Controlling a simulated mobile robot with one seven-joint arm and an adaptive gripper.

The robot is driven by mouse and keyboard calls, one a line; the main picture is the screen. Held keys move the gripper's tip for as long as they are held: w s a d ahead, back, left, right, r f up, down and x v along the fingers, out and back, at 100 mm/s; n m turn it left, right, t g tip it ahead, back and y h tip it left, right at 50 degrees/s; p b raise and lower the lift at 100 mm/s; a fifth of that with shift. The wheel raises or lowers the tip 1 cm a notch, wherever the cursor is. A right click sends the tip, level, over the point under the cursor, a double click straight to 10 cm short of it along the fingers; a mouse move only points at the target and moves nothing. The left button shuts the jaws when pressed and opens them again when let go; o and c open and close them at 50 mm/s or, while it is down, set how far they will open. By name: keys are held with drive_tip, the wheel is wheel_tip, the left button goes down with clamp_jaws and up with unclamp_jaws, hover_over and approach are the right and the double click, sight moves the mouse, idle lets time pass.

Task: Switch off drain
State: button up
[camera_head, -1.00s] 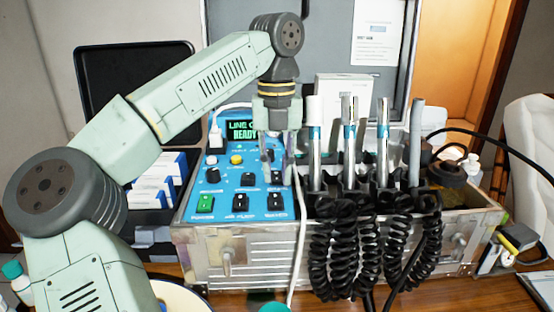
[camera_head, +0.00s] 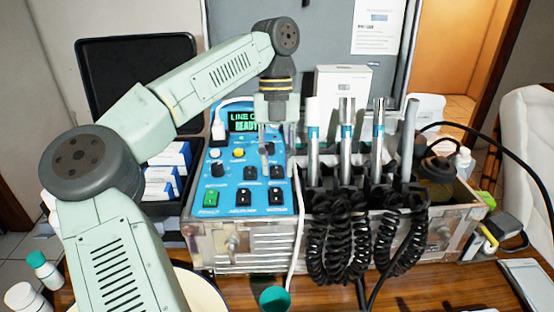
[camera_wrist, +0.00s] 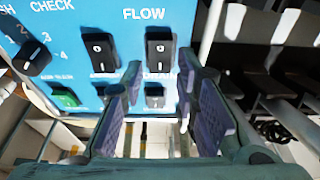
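The blue control panel (camera_head: 222,178) has a lit display (camera_head: 243,122), knobs and rocker switches. My gripper (camera_head: 277,150) hangs over the panel's right side. In the wrist view my gripper (camera_wrist: 168,92) is open and empty, its fingers either side of the lower black rocker; contact cannot be told.
Metal handpieces (camera_head: 346,140) with black coiled hoses (camera_head: 340,235) stand right of the panel. A white cable (camera_head: 298,225) runs down the panel's right edge. A green cup (camera_head: 274,299) stands in front. The grey lid (camera_head: 260,50) rises behind.

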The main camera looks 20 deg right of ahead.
drive_tip(key=shift+o, duration=0.8)
drive_tip(key=shift+f, duration=0.1)
